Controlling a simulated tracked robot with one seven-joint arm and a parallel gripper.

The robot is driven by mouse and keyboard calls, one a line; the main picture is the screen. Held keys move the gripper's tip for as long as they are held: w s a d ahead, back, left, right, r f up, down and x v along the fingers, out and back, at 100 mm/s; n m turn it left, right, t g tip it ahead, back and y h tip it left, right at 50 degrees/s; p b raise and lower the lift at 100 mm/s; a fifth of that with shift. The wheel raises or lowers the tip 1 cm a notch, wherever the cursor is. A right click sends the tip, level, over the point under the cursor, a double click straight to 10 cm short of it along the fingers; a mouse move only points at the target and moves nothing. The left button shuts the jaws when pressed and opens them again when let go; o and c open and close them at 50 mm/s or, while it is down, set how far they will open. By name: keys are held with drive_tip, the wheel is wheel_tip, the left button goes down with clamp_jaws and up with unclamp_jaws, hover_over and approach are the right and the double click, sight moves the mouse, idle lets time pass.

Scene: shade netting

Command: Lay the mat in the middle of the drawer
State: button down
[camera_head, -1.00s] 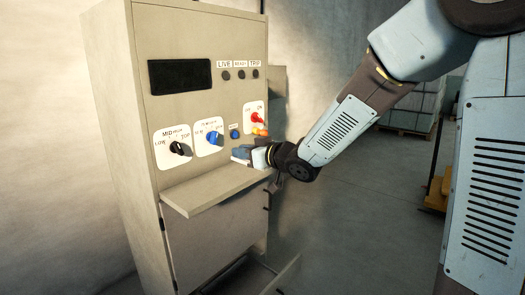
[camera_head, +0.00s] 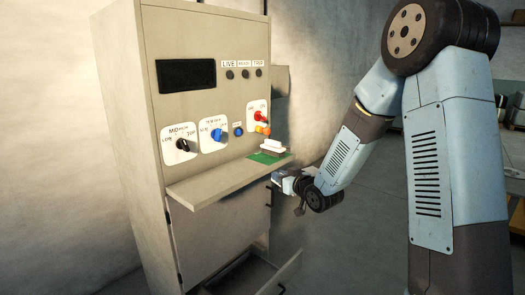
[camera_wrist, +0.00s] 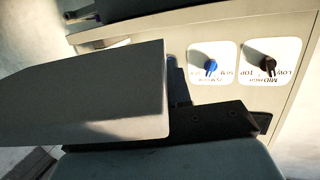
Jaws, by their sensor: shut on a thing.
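The tan cabinet's drawer (camera_head: 245,276) is pulled out low down, and its inside is mostly dark. In the wrist view a large grey slab (camera_wrist: 85,95) fills the left side, close to the camera. My fingertips are not clear in either view.
The shelf (camera_head: 205,183) juts out above the drawer. A green pad (camera_head: 262,158) with a pale block (camera_head: 272,146) lies at its right end. Knobs, including a blue one (camera_head: 216,135), stick out above. Open floor lies right of the cabinet.

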drive_tip(key=d+f+m+t+h, duration=0.1)
drive_tip(key=d+f+m+h, duration=0.25)
drive_tip(key=d+f, duration=0.65)
drive_tip(key=d+f+m+t+h, duration=0.1)
drive_tip(key=d+f+m+h, duration=0.3)
drive_tip(key=d+f, duration=0.6)
drive_tip(key=s+a+f+n, duration=0.1)
drive_tip(key=s+a+f, duration=0.1)
drive_tip(key=s+f, duration=0.3)
wheel_tip(320, 180, down, 4)
drive_tip(key=shift+s+a+r+h, duration=0.1)
drive_tip(key=shift+s+a+h, duration=0.05)
drive_tip(key=shift+h, duration=0.3)
